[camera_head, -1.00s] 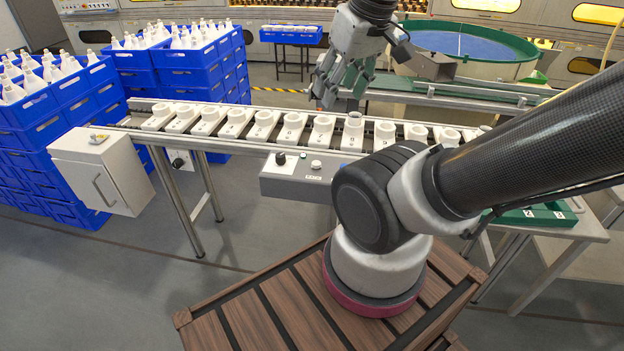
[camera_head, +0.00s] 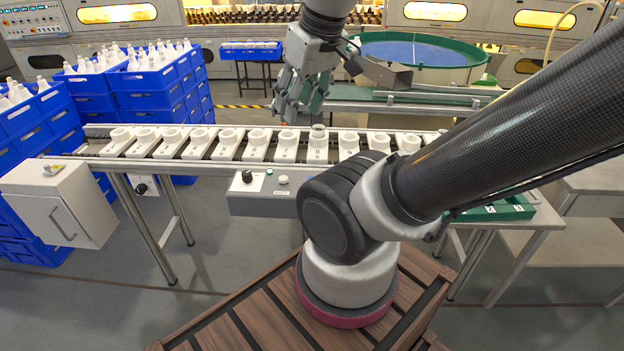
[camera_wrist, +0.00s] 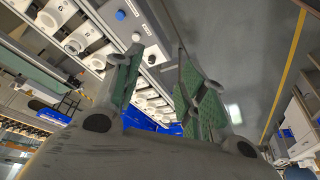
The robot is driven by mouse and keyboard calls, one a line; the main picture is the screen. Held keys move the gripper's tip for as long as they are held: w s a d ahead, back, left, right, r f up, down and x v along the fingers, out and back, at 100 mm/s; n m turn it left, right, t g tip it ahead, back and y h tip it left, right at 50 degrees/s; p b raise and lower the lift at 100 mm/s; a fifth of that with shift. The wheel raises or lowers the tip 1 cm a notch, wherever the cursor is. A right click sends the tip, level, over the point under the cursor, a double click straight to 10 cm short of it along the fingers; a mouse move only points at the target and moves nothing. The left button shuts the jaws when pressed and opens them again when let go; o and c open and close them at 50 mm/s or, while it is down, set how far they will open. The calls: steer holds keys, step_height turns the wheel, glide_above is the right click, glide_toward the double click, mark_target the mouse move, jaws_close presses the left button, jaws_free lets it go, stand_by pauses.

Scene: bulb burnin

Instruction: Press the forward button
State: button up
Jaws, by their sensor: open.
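A grey control panel (camera_head: 262,202) is fixed to the front of the conveyor. It carries a black knob (camera_head: 247,176) and a pale button (camera_head: 283,180) above a small label I cannot read with certainty. The wrist view shows a blue round control (camera_wrist: 120,14) and a pale button (camera_wrist: 136,37) at the upper left. I cannot tell which control is the forward button. My gripper (camera_head: 301,106) is open and empty, above and behind the panel, over the conveyor's far side. Its spread green-padded fingers show in the wrist view (camera_wrist: 160,75). My arm hides the panel's right end.
The conveyor carries a row of white holders (camera_head: 257,142), one with a cup-like piece on it. Blue crates (camera_head: 150,95) of white bottles stand at the left. A grey cabinet (camera_head: 90,215) hangs at the front left. A green tray (camera_head: 505,210) lies at the right.

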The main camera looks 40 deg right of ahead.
jaws_close()
stand_by(1.1)
